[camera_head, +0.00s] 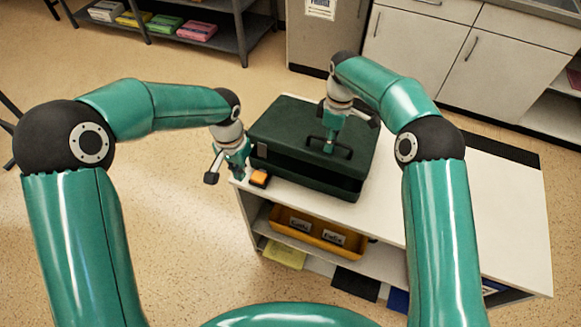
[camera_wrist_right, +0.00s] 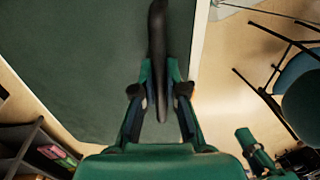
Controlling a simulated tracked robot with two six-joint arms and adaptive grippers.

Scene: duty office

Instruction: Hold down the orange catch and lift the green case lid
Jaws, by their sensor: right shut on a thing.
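The dark green case (camera_head: 318,186) stands on the white counter, its lid (camera_head: 285,122) on top. A dark band shows between lid and body along the front; I cannot tell for sure whether the lid is raised. My right gripper (camera_head: 329,146) is shut on the black handle (camera_head: 343,153) of the lid; the handle also shows between its fingers in the right wrist view (camera_wrist_right: 158,40). The orange catch (camera_head: 260,177) is at the counter's left front corner, beside the case. My left gripper (camera_head: 239,174) points down just left of the catch; contact and finger opening are unclear.
A yellow bin (camera_head: 283,235) sits on the shelf below. White cabinets (camera_head: 425,50) stand behind, and a dark rack (camera_head: 235,35) with colored packs stands back left.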

